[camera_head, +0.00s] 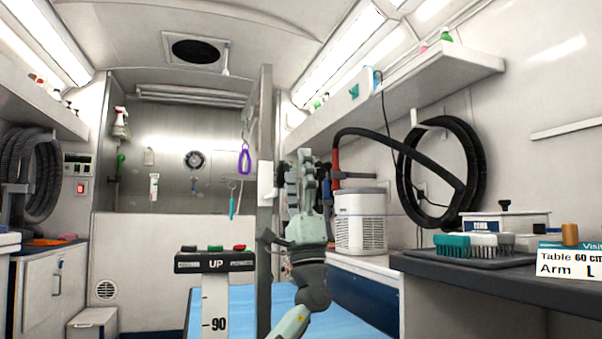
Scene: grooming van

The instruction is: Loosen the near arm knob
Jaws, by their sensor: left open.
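The grey upright post (265,110) of the grooming arm rises from beside the blue table top (235,312). A white clamp block (267,184) sits on the post at mid height. A dark knob-like part (282,178) shows at the clamp's right side, partly hidden by my gripper; I cannot tell for sure that it is the near arm knob. My left gripper (301,166) points upward just right of the clamp, its fingers apart. Whether it touches the dark part is not clear. My right gripper is out of view.
A height gauge marked UP (215,262) stands left of the post. A purple loop (244,159) hangs near the post. A white dryer (360,222) with a black hose stands behind right.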

